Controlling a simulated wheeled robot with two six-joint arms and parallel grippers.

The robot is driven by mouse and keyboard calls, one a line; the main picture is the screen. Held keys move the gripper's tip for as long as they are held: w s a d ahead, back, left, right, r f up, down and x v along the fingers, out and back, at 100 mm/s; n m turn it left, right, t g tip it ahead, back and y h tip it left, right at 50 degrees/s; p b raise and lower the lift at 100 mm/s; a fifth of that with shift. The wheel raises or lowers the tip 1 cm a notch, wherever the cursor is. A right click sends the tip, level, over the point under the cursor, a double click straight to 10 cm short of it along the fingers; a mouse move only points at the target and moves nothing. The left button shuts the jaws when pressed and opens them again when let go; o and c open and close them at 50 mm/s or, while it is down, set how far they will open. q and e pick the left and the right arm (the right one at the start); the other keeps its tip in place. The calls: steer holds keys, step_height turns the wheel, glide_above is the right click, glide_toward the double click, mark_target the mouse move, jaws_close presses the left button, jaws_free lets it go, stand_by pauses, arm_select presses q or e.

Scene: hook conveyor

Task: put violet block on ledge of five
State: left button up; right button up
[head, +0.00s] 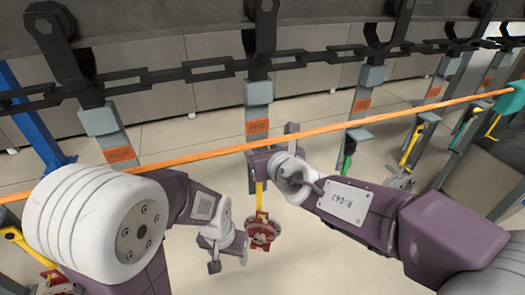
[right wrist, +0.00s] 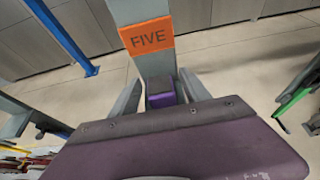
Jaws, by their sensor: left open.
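The post with the orange FIVE sign (head: 257,127) stands near the middle of the head view; its sign also shows in the right wrist view (right wrist: 148,36). The violet block (right wrist: 161,96) is against the post's face, below the sign, between the fingers of my right gripper (right wrist: 160,78). A gap shows on both sides of the block, so the gripper is open around it. The block's underside and the ledge are hidden behind my gripper. In the head view my right gripper (head: 277,150) is at the post. My left gripper (head: 228,257) is lower, open and empty.
An orange bar (head: 330,129) runs across in front of the posts. A dark chain (head: 215,70) hangs above. Other posts with grey ledges (head: 360,134) stand on both sides. A red fitting on a yellow hook (head: 263,231) hangs near my left gripper.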

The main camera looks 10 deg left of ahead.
steer(key=shift+w+a, duration=0.1)
steer(key=shift+s+d+r, duration=0.3)
steer(key=shift+s+r, duration=0.1)
steer(key=shift+s, duration=0.05)
steer(key=p+v, duration=0.4)
steer(key=v, duration=0.7)
steer(key=shift+d, duration=0.15)
steer(key=shift+f, duration=0.1)
